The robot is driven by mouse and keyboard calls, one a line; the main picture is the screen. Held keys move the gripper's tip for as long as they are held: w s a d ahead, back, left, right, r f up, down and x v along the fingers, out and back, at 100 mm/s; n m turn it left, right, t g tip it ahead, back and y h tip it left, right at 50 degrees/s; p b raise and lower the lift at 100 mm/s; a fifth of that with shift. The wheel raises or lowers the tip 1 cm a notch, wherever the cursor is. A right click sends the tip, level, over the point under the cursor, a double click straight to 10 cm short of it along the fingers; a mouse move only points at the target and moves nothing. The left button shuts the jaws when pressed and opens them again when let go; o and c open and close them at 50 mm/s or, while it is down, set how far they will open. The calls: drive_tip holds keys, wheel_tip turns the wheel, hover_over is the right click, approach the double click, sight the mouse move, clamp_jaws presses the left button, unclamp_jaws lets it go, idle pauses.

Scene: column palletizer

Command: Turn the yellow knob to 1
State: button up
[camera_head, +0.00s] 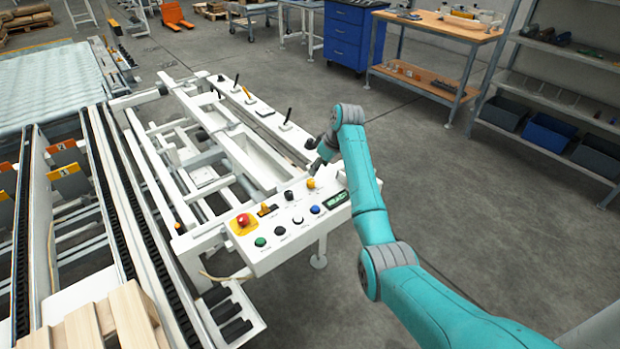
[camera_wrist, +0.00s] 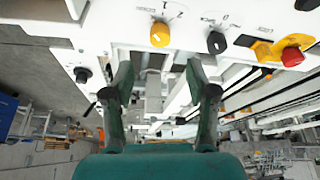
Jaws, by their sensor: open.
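The yellow knob (camera_head: 311,184) is on the white control panel (camera_head: 290,243), near its far edge. In the wrist view the yellow knob (camera_wrist: 160,35) is at the top middle, with upside-down marks that look like 1 and 2 above it. I cannot tell which mark it points to. My gripper (camera_wrist: 162,78) is open and empty. Its two dark fingers are spread, with the knob beyond their tips, roughly centred between them and apart from them. In the head view my gripper (camera_head: 318,162) is close above the knob, partly hidden by my arm.
A black knob (camera_wrist: 217,42) is beside the yellow one. A red emergency button (camera_head: 243,220) is at the panel's left, with an orange-yellow switch (camera_head: 265,209) nearby. Several push-buttons and a small display (camera_head: 334,199) are on the panel. Levers (camera_head: 287,120) stand behind. Open floor is at right.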

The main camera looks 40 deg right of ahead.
sight(311, 181)
drive_tip(key=x, duration=0.8)
drive_tip(key=shift+w+f, duration=0.1)
drive_tip(key=shift+f, duration=0.15)
clamp_jaws()
